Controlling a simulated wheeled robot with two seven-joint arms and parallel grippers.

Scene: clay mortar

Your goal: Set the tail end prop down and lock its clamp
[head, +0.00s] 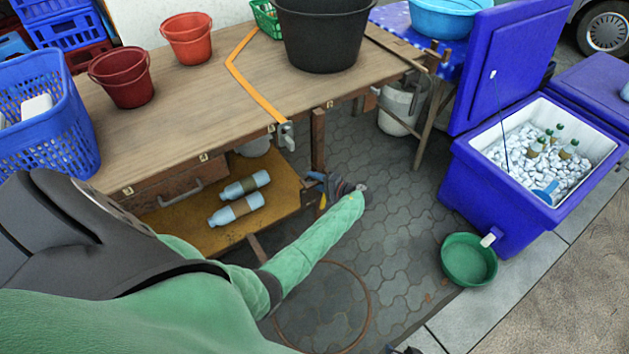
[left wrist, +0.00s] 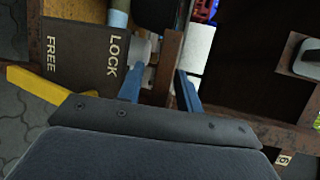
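A brown upright post (head: 318,140), which looks like the tail end prop, stands under the right end of the wooden table (head: 190,110). My left gripper (head: 314,180) is low beside it, by the lower shelf. In the left wrist view, two blue fingers (left wrist: 160,88) stand apart with a rusty brown bar (left wrist: 167,65) between them; I see gaps, and contact is unclear. A dark plate (left wrist: 88,62) marked LOCK and FREE is beside the fingers. A yellow lever (left wrist: 38,84) lies along its edge on the FREE side. My right gripper does not show.
Two bottles (head: 240,206) lie on the lower shelf (head: 180,238). A black tub (head: 325,35) and red buckets (head: 187,38) stand on the table. A blue cooler (head: 480,185) and green basin (head: 468,260) are to the right.

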